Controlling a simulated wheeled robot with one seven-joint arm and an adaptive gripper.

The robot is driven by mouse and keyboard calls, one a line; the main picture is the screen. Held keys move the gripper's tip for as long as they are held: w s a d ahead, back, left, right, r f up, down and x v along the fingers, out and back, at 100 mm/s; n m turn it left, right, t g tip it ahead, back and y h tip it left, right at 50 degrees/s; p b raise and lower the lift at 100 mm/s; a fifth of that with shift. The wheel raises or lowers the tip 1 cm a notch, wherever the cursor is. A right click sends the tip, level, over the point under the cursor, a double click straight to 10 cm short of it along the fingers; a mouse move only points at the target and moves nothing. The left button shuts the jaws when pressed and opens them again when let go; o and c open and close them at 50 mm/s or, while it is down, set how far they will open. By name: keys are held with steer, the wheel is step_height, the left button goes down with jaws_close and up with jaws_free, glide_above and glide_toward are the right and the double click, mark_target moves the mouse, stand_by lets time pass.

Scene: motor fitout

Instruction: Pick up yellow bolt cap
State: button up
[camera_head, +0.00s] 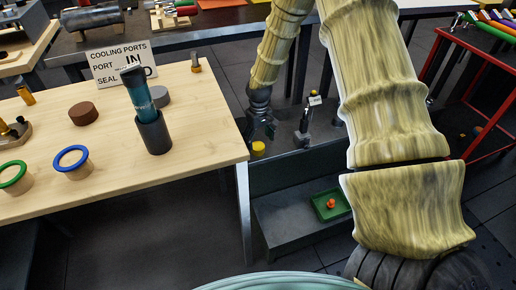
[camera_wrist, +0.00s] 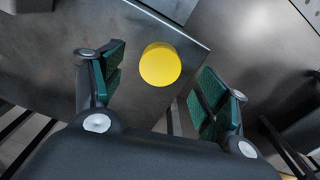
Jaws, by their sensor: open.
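The yellow bolt cap (camera_head: 258,149) is a small round piece. In the head view it shows just below my gripper (camera_head: 261,128), to the right of the wooden table's edge. In the wrist view the cap (camera_wrist: 160,65) sits on a dark metal surface (camera_wrist: 60,60), near that surface's edge. My gripper (camera_wrist: 162,85) is open and empty there, with green-padded fingers on the left and right. The cap appears between and a little beyond the fingertips. I cannot tell whether a finger touches it.
A wooden table (camera_head: 200,160) at left holds a dark cup (camera_head: 154,137) with a teal tube (camera_head: 138,95), a sign (camera_head: 118,62) and rings. A green tray (camera_head: 331,204) with an orange piece (camera_head: 331,203) lies lower down. A red-framed rack (camera_head: 490,125) stands right.

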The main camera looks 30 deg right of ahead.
mark_target(258, 146)
step_height(258, 146, down, 5)
steer(key=shift+w+r+b, duration=0.1)
steer(key=shift+w+b, duration=0.05)
steer(key=shift+b, duration=0.3)
steer(key=shift+a, duration=0.1)
steer(key=c, duration=0.9)
